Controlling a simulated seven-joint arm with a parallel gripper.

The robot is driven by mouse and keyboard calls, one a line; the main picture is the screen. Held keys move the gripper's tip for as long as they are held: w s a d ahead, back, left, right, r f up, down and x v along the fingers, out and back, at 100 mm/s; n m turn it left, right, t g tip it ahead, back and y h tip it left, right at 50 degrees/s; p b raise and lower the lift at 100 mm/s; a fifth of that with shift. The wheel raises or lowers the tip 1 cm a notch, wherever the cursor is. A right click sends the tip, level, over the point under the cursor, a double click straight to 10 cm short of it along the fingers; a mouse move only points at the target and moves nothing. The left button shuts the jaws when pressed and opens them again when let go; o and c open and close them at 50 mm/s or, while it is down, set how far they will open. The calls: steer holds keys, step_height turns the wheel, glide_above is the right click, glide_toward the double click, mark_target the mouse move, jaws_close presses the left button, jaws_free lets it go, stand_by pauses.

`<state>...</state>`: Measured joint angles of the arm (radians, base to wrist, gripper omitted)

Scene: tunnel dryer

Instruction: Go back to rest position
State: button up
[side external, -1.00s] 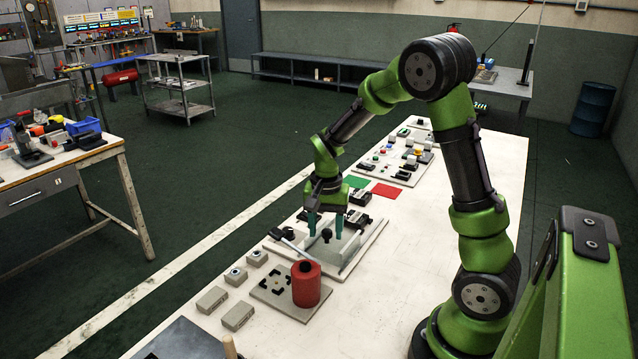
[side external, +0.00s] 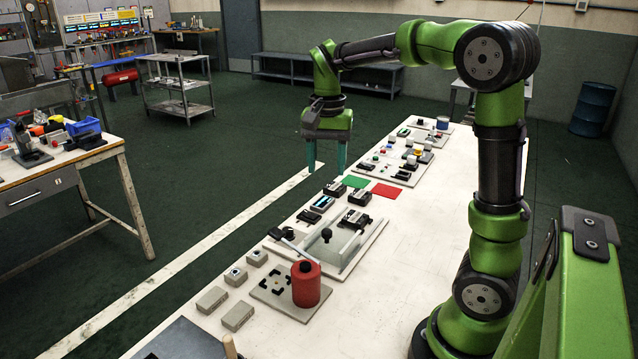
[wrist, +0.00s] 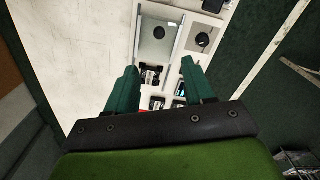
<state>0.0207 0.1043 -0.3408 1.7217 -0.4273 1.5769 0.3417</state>
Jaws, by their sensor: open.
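My gripper (side external: 326,158) hangs in the air above the far-left edge of the white table (side external: 440,240), pointing down, with its two teal fingers apart and nothing between them. In the wrist view my gripper (wrist: 150,88) also shows its fingers spread and empty, with the fixture below. The grey fixture plate (side external: 345,262) with a black knob (side external: 326,234) and a lever (side external: 287,238) lies on the table, clear of my gripper. My arm is raised and reaches out over the table.
A red cylinder (side external: 306,287) stands on a small plate with black marks in front of the fixture. Green (side external: 355,181) and red (side external: 386,191) squares lie behind it. Grey blocks (side external: 212,299) line the left edge. The right of the table is clear.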

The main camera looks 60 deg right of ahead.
stand_by(0.3)
steer(key=s+a+n+t+y, duration=0.2)
steer(key=s+a+n+t, duration=0.5)
steer(key=a, duration=0.8)
steer(key=s+n, duration=0.2)
steer(key=s, duration=0.2)
steer(key=shift+a+r, duration=0.15)
stand_by(0.4)
